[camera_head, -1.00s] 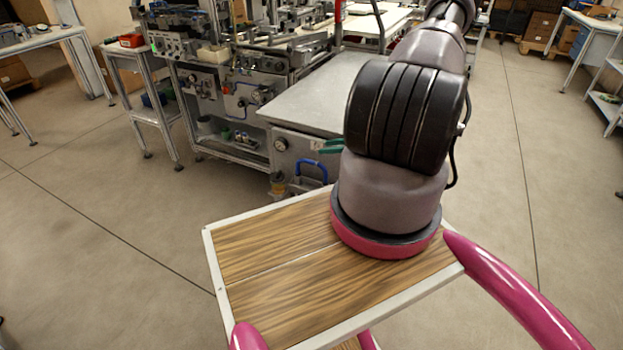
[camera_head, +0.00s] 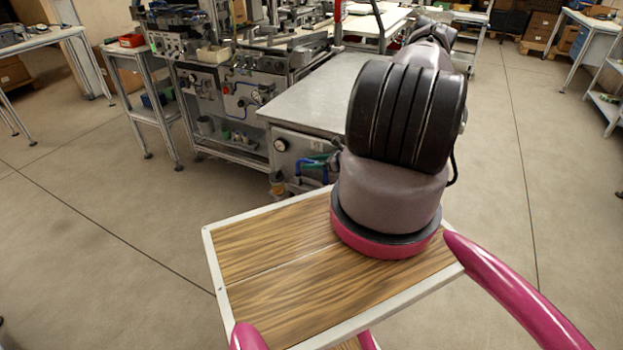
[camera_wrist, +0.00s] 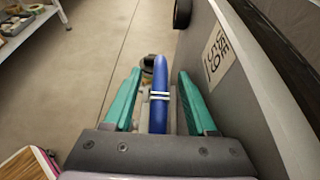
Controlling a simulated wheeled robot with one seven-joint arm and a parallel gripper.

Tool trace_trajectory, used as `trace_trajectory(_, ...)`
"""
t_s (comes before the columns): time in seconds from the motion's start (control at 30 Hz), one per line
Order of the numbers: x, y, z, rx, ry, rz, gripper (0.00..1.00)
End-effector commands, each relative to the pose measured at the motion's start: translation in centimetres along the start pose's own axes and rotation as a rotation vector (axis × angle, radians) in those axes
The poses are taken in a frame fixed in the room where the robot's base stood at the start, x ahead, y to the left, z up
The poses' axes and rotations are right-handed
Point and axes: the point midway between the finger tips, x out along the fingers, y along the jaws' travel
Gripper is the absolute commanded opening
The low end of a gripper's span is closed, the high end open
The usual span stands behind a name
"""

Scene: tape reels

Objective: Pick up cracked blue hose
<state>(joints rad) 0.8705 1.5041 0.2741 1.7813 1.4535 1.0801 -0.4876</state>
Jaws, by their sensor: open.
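The blue hose (camera_wrist: 160,118) shows in the wrist view as an upright blue strip with pale bands around its middle. It lies between the two green fingers of my gripper (camera_wrist: 158,98), which are open with a gap on each side of it. I cannot make out a crack. In the head view the hose (camera_head: 312,162) is a small blue piece low at the machine's front corner, partly behind a green finger of my gripper (camera_head: 318,160).
A grey machine panel with a printed label (camera_wrist: 217,54) runs close along the right of my gripper. A wood-topped cart (camera_head: 265,245) stands in front of the machine (camera_head: 235,95). Open floor (camera_head: 90,215) lies to the left.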

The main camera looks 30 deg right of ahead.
Motion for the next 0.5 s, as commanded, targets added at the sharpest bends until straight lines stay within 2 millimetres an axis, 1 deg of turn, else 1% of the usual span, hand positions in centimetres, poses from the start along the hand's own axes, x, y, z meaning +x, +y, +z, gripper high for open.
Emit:
trace_trajectory(0.03,0.26,0.02,-0.02,0.001,0.000,0.000,0.57)
trace_trajectory(0.2,0.25,-0.02,-0.01,0.001,0.001,-0.001,0.57)
trace_trajectory(0.23,0.25,-0.02,-0.01,0.001,0.001,-0.001,0.54)
trace_trajectory(0.27,0.24,-0.02,-0.01,0.000,0.001,-0.001,0.42)
trace_trajectory(0.3,0.24,-0.02,-0.01,0.000,0.001,-0.001,0.27)
trace_trajectory(0.37,0.23,-0.02,-0.01,0.000,0.001,-0.001,0.04)
trace_trajectory(0.4,0.23,-0.02,-0.01,0.000,0.001,-0.001,0.00)
trace_trajectory(0.5,0.22,-0.03,-0.01,0.000,0.001,-0.001,0.00)
